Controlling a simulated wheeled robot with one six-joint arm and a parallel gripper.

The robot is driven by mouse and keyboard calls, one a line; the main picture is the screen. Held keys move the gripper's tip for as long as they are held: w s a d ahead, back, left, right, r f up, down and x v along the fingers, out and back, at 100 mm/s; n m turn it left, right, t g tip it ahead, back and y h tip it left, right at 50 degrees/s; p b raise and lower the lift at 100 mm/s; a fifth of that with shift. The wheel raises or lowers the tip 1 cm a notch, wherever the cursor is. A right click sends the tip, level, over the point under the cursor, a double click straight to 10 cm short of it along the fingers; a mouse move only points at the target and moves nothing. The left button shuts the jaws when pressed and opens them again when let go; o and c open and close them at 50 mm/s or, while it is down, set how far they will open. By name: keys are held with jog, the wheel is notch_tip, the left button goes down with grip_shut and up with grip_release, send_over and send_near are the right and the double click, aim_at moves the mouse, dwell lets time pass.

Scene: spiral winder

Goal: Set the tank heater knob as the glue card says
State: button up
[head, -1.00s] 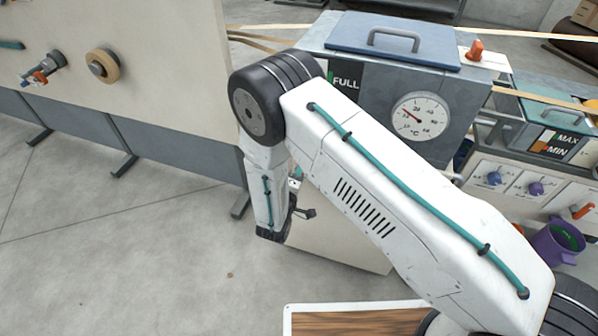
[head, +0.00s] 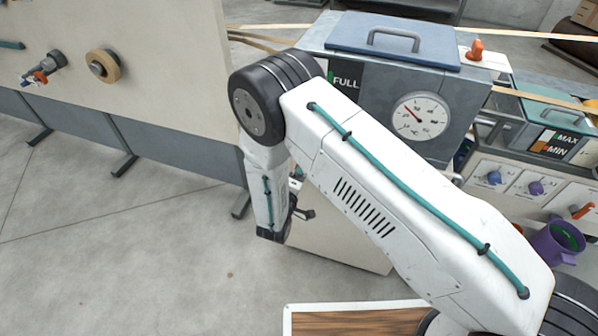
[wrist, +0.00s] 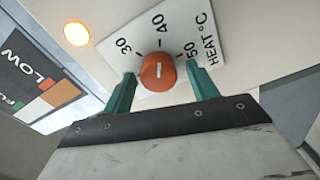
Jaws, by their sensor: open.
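The orange heater knob (wrist: 157,72) shows in the wrist view on a white HEAT °C plate (wrist: 109,49) marked 30, 40 and 50. The white line on the knob lies roughly toward the 40 mark. My gripper (wrist: 161,69) is open, with one teal finger on each side of the knob; whether they touch it cannot be told. In the head view the knob is not visible. The tank (head: 345,105) carries a round °C gauge (head: 420,116) and a FULL label. I cannot make out a glue card in either view.
An amber lamp (wrist: 77,33) glows beside the plate, near a LOW level label (wrist: 42,80). To the right in the head view are a second unit with blue (head: 494,177) and purple (head: 536,187) knobs and a purple cup (head: 558,243). Floor at left is clear.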

jog(key=shift+s, duration=0.1)
jog(key=v, duration=0.7)
jog(key=shift+s, duration=0.3)
jog(key=shift+a, duration=0.15)
